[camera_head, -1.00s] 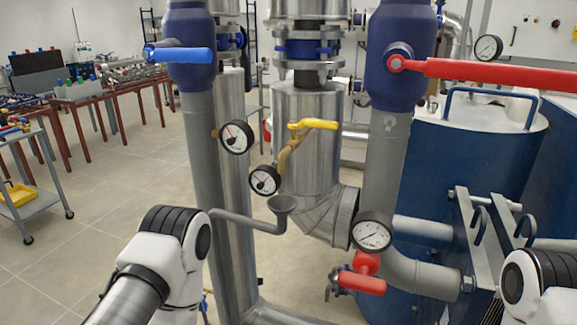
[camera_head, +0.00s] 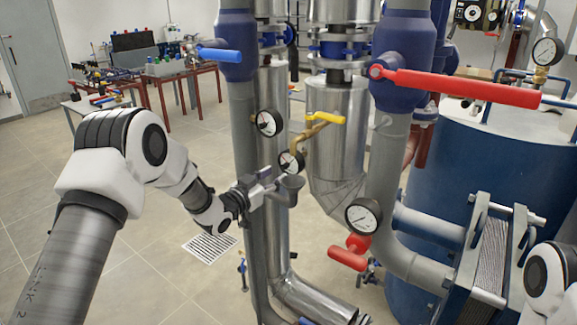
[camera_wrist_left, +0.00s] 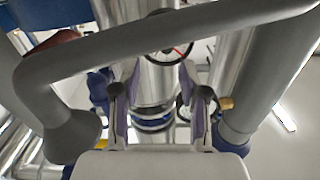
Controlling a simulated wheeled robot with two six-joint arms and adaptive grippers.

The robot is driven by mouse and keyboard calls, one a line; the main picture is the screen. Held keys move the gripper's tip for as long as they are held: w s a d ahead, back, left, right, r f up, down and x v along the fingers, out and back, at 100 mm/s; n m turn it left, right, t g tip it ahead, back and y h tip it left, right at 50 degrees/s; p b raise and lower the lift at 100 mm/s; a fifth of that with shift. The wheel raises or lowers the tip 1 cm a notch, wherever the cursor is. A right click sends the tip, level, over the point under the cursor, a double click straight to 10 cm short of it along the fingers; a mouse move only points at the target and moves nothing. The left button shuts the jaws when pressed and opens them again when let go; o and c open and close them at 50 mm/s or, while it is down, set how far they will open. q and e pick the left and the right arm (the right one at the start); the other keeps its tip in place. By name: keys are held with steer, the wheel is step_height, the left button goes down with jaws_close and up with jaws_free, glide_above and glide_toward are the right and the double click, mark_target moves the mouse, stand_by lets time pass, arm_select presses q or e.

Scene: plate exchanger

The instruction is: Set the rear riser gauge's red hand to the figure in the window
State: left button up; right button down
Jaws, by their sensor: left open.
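Two white-faced gauges hang by the left pipes: an upper one (camera_head: 269,123) on the grey riser and a lower one (camera_head: 291,162) below the yellow-handled valve. I cannot tell which is the rear riser gauge, and no window figure is readable. My right gripper is out of view.
A third gauge (camera_head: 363,216) sits above a red handle (camera_head: 348,258). A yellow handle (camera_head: 325,117), blue lever (camera_head: 220,55) and long red lever (camera_head: 455,86) stick out among the pipes. A blue tank (camera_head: 450,160) stands right. Open floor lies left.

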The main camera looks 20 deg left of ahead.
mark_target(284, 167)
arm_select(q)
steer(key=x, duration=0.3)
steer(key=shift+w+a+p, duration=0.25)
steer(key=shift+w+p, duration=0.15)
steer(key=shift+w, duration=0.5)
steer(key=shift+w+d, duration=0.1)
steer(key=shift+d, duration=0.2)
steer(key=shift+f, duration=0.1)
steer(key=shift+c, duration=1)
steer(key=shift+a, duration=0.15)
jaws_close()
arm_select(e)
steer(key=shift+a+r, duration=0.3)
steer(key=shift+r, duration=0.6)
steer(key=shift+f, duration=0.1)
